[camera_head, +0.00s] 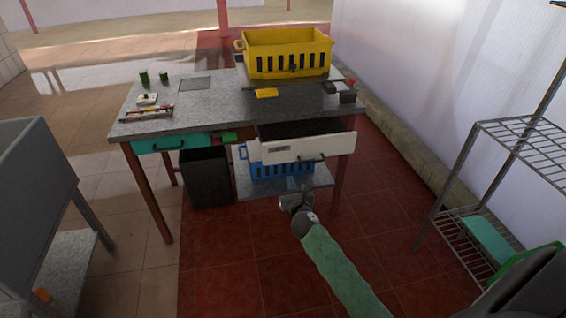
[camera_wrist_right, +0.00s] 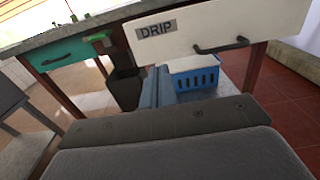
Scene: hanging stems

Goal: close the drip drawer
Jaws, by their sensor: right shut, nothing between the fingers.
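The drip drawer (camera_head: 335,144) is the white-fronted drawer under the right side of the grey worktop. It is pulled out, with its dark inside showing. In the right wrist view its front (camera_wrist_right: 220,28) carries a DRIP label and a dark bar handle (camera_wrist_right: 222,46). My right gripper (camera_head: 298,187) is shut and empty, in front of and below the drawer front in the head view. Its blue-grey fingers (camera_wrist_right: 156,85) are together in the wrist view and appear apart from the drawer. My left gripper is not in view.
A teal drawer (camera_head: 172,143) is at the table's left. A black bin (camera_head: 206,178) and a blue crate (camera_head: 282,170) are below. A yellow crate (camera_head: 287,52) stands on the worktop (camera_head: 215,102). A wire rack (camera_head: 525,145) is at right; red floor between is clear.

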